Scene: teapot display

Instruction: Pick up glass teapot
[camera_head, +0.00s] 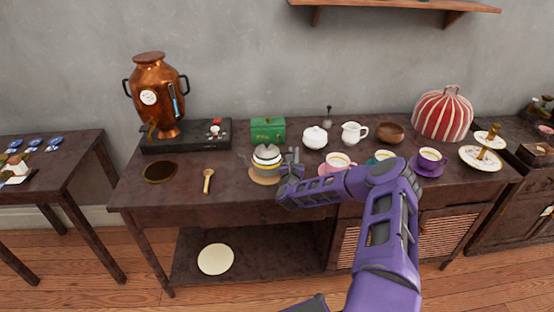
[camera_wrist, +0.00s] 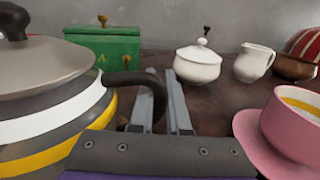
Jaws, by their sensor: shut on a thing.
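The teapot (camera_head: 267,157) is round, with white, grey and yellow bands and a grey lid with a dark knob. It is upright at or just over a round tan mat (camera_head: 262,180); I cannot tell whether it touches. In the wrist view the teapot (camera_wrist: 45,105) fills the left side, partly cut off by the frame. Its black handle (camera_wrist: 126,78) reaches right into my gripper (camera_wrist: 167,85). The fingers are close together on the handle. In the head view my gripper (camera_head: 291,160) is at the teapot's right side.
A pink cup and saucer (camera_head: 334,169) stands close right of my gripper. Behind are a green tin (camera_head: 267,128), a white sugar bowl (camera_head: 315,137) and a white jug (camera_head: 354,133). A wooden spoon (camera_head: 208,180) lies left. A copper samovar (camera_head: 157,95) stands back left.

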